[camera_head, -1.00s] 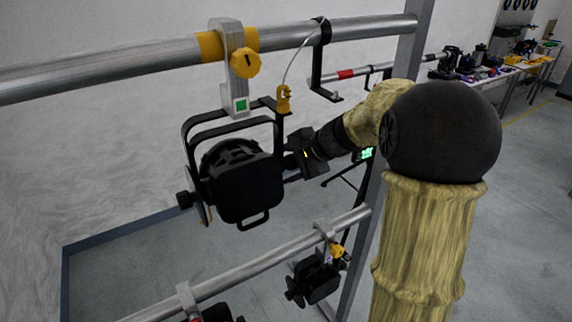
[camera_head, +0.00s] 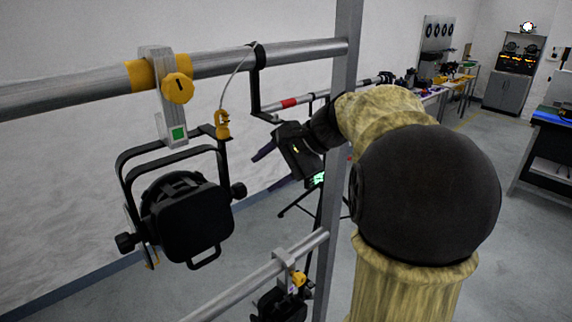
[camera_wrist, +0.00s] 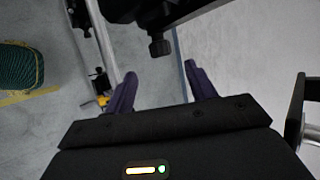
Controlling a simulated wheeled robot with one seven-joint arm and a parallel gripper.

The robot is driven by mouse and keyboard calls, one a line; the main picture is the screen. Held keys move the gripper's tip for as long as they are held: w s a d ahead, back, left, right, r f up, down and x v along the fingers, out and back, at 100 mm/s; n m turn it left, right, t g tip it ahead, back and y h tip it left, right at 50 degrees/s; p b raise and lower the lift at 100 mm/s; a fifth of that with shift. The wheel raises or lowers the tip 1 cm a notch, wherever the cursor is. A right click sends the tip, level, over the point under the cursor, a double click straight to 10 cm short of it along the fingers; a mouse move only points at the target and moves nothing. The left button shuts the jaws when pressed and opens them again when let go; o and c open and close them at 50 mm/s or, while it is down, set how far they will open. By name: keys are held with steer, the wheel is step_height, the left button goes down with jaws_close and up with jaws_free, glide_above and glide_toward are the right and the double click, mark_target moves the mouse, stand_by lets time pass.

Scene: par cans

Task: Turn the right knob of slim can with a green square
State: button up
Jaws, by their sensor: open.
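The black can (camera_head: 186,222) hangs from the upper rail by a silver clamp (camera_head: 160,95) that bears a green square (camera_head: 179,133). Its right knob (camera_head: 239,191) is black and sticks out of the yoke's right side; its left knob (camera_head: 127,243) also shows. My gripper (camera_head: 270,168) is open and empty, right of and above the right knob, apart from it. In the wrist view a black knob (camera_wrist: 160,47) shows beyond the gap between the purple fingertips of my gripper (camera_wrist: 160,73). I cannot tell how far the right knob is turned.
The upper rail (camera_head: 215,63) and an upright post (camera_head: 340,150) frame the space around my arm. A yellow safety hook (camera_head: 222,125) hangs above the can. A lower rail (camera_head: 255,275) carries another can (camera_head: 280,305). A dark green coil (camera_wrist: 20,67) shows in the wrist view.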

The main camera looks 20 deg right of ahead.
steer(key=v, duration=0.4)
steer(key=shift+s+d+r+b, duration=0.2)
steer(key=shift+s+r+b, duration=0.05)
steer(key=shift+b, duration=0.1)
steer(key=s+a+f+n+g+h+b, duration=0.1)
steer(key=s+a+f+n+h, duration=0.1)
steer(key=f, duration=0.8)
steer(key=s+a+f+n+g+h+b, duration=0.1)
steer(key=s+a+f+n, duration=0.3)
steer(key=f, duration=0.7)
steer(key=s+a+f+n+g+h+b, duration=0.1)
steer(key=s+a+f+n+h, duration=0.2)
steer(key=s+f+n, duration=0.3)
step_height(320, 180, down, 5)
steer(key=shift+s+r+n+g+h, duration=0.2)
steer(key=shift+s+n+g+h, duration=0.1)
steer(key=shift+s+h, duration=0.3)
